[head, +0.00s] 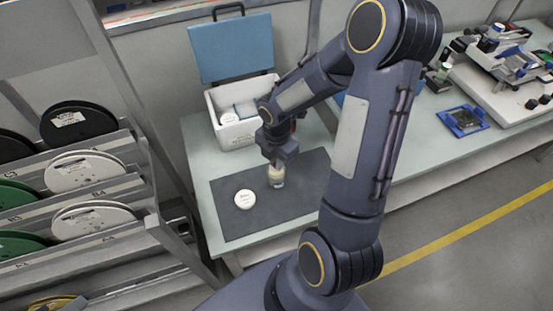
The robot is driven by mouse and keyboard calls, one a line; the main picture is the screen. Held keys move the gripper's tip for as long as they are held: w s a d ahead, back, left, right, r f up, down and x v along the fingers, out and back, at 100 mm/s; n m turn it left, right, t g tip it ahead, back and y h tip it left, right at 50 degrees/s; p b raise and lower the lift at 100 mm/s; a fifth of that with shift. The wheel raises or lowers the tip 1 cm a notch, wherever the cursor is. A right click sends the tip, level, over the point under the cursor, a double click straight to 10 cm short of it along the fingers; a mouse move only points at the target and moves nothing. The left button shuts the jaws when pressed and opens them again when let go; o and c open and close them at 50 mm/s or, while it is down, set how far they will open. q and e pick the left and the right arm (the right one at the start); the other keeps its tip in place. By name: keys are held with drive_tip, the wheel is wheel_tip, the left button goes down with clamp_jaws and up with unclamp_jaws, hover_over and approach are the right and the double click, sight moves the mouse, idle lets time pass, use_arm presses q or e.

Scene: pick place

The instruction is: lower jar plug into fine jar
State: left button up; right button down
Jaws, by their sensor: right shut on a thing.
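The fine jar (277,183) is a small clear vessel standing on the dark mat, below my right gripper (275,162). A pale cream piece, apparently the jar plug (276,171), shows right under the fingertips at the jar's top. My right gripper points down and is shut on the plug. The fingers hide part of the plug, and I cannot tell whether it is inside the jar's mouth or just above it. My left gripper is not in view.
A round white lid-like disc (244,199) lies on the dark mat (235,222) left of the jar. A white cool box (235,128) with its blue lid (232,48) raised stands behind. A rack of spools (85,172) stands at left. The mat's front is clear.

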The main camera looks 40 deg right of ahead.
drive_tip(key=shift+f+b, duration=0.65)
drive_tip(key=shift+f, duration=0.25)
idle(0.4)
drive_tip(key=c, duration=1.4)
unclamp_jaws()
drive_tip(key=shift+c, duration=0.2)
drive_tip(key=c, duration=0.3)
wheel_tip(320, 180, up, 7)
drive_tip(key=p, duration=0.6)
drive_tip(key=shift+r, duration=0.1)
